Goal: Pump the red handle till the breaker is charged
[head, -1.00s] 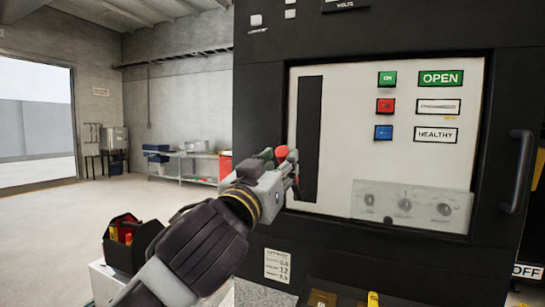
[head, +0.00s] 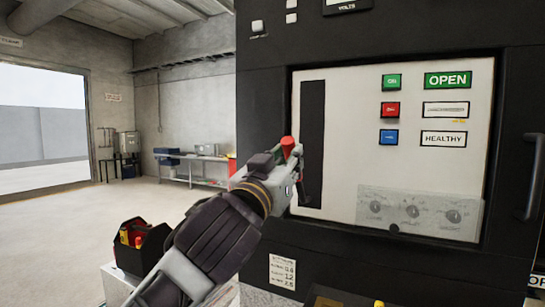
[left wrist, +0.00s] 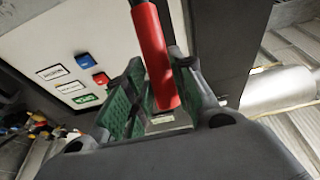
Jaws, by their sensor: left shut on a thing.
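The red handle (head: 288,146) stands out in front of the breaker panel (head: 345,130), beside its tall dark slot (head: 312,130). My left gripper (head: 287,160) is shut on the red handle. In the left wrist view the red handle (left wrist: 155,55) runs down between the green finger pads of my left gripper (left wrist: 157,100). The fingers hide part of the handle in the head view. The panel has a green OPEN label (head: 448,79), a HEALTHY label (head: 444,139) and a white label between them (head: 445,109), whose marking is too small to read. My right gripper is not in view.
Green, red and blue buttons (head: 390,109) sit right of the slot, above a clear cover over dials (head: 420,212). A black door handle (head: 532,175) juts out at right. A tool box (head: 140,245) stands low at left. The floor behind is clear.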

